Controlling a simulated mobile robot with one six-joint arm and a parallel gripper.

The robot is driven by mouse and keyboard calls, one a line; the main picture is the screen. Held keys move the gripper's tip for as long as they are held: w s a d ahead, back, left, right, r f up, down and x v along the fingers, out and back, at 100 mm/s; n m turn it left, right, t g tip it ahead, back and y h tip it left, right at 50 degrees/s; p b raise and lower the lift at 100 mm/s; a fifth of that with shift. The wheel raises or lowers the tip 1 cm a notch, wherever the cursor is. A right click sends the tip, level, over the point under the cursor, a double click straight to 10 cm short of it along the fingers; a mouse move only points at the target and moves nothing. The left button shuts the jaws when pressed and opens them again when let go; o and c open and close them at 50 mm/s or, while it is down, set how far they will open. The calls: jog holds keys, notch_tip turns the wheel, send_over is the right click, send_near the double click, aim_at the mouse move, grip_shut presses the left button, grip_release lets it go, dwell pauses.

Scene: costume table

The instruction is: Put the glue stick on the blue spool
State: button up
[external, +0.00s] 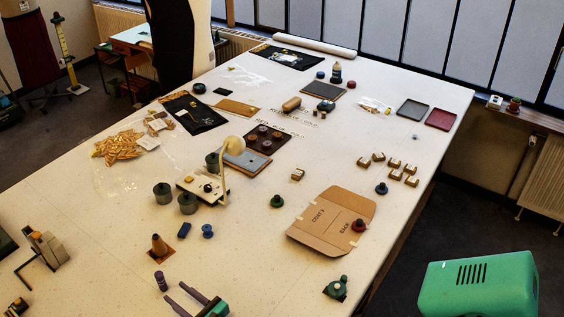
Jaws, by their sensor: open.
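A purple cylinder that looks like the glue stick (161,281) stands upright on the table near the bottom of the view. The fingers look empty. The glue stick is just beyond the fingertips; I cannot tell whether they touch it.
A dark blue block (184,230) lies left of the spool. A brown cone (159,245) stands on a small patch beyond the glue stick. Dark green pots (187,204) and a lamp-like device (204,187) stand behind. A cardboard pattern (326,217) lies at the right.

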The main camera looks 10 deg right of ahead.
aim_at(163, 281)
jog(key=shift+o, duration=0.5)
jog(key=shift+f, duration=0.1)
jog(key=shift+w+d+f+p, duration=0.1)
jog(key=shift+w+f+p, duration=0.15)
jog(key=shift+f+p, duration=0.15)
jog(key=shift+r, duration=0.1)
jog(key=shift+p+x, duration=0.4)
jog(key=shift+x, duration=3.95)
jog(key=shift+w, duration=0.1)
jog(key=shift+p+x, duration=0.45)
jog(key=shift+x, duration=2.05)
